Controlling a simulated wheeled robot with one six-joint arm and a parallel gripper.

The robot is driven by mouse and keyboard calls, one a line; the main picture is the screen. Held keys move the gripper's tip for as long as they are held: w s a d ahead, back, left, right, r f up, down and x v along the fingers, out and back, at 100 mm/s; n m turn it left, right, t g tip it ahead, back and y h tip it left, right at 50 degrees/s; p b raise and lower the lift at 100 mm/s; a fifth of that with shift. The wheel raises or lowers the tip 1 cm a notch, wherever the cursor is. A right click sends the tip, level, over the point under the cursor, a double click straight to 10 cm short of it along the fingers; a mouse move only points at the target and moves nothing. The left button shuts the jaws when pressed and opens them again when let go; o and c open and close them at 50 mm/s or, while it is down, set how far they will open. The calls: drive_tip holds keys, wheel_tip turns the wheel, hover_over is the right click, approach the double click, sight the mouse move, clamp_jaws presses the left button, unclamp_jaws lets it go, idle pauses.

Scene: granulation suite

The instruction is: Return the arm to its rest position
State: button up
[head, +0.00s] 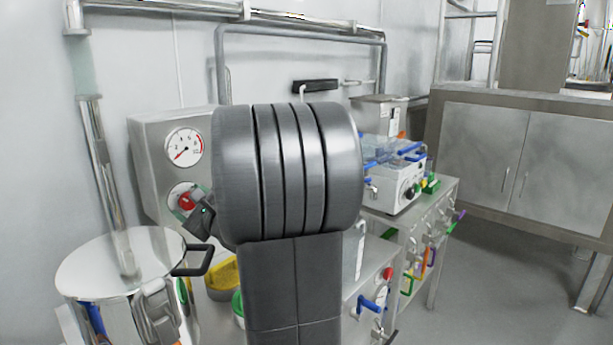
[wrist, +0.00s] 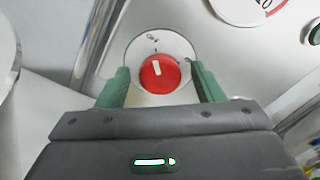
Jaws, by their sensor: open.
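My gripper (wrist: 158,82) is open in the wrist view, its two green fingers on either side of a red round knob (wrist: 160,75). The knob has a white pointer mark and sits on a pale round dial plate on a metal panel. I cannot tell whether the fingers touch the knob. In the head view my gripper (head: 184,203) is at the same red knob (head: 187,201), below a round gauge (head: 184,147). My grey arm fills the middle of the head view and hides part of the panel and bench.
A steel lidded vessel (head: 130,265) stands at the lower left, close to my gripper. A yellow container (head: 223,273) sits right of it. A white instrument (head: 402,187) stands on the bench to the right. Steel cabinets (head: 530,155) stand at the far right, with clear floor before them.

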drive_tip(key=shift+r+m+p, duration=0.2)
drive_tip(key=shift+m+p, duration=0.1)
drive_tip(key=shift+p, duration=0.75)
drive_tip(key=shift+m+p, duration=0.3)
drive_tip(key=shift+p, duration=0.1)
drive_tip(key=m+p, duration=0.6)
drive_tip(key=p, duration=0.4)
drive_tip(key=m+p, duration=0.5)
drive_tip(key=p, duration=0.4)
drive_tip(key=shift+m, duration=0.4)
drive_tip(key=m+p, duration=0.5)
drive_tip(key=p, duration=0.3)
drive_tip(key=v, duration=0.1)
drive_tip(key=b+v, duration=0.1)
drive_tip(key=v, duration=0.1)
drive_tip(key=shift+d+f+b, duration=0.25)
drive_tip(key=shift+d+b, duration=0.05)
drive_tip(key=shift+s+d, duration=0.25)
drive_tip(key=shift+s, duration=0.05)
drive_tip(key=shift+d+r, duration=0.1)
